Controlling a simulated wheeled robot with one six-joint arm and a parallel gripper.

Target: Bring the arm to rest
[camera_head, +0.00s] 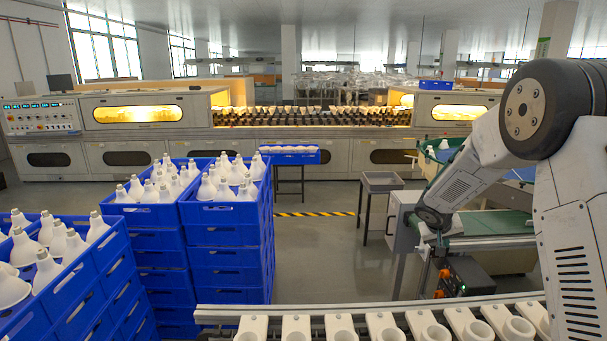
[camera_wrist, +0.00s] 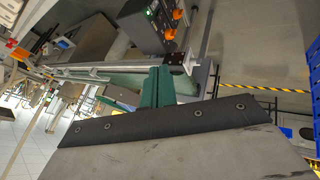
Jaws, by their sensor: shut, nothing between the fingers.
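My arm comes in from the right side of the head view, bent at a large dark joint, with its forearm slanting down to the left. Its end hangs over the space between the green conveyor (camera_head: 490,224) and the front socket rail. In the wrist view my gripper (camera_wrist: 157,86) shows as two green fingers side by side, shut and empty. In the head view the fingers are small and hard to make out.
Blue crates (camera_head: 225,214) holding white bulbs stand in stacks at left. A rail with white sockets (camera_head: 340,328) runs along the front. A black box with orange knobs (camera_head: 462,274) is close below my wrist. A grey tray stand (camera_head: 380,182) is behind. Open floor lies mid-view.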

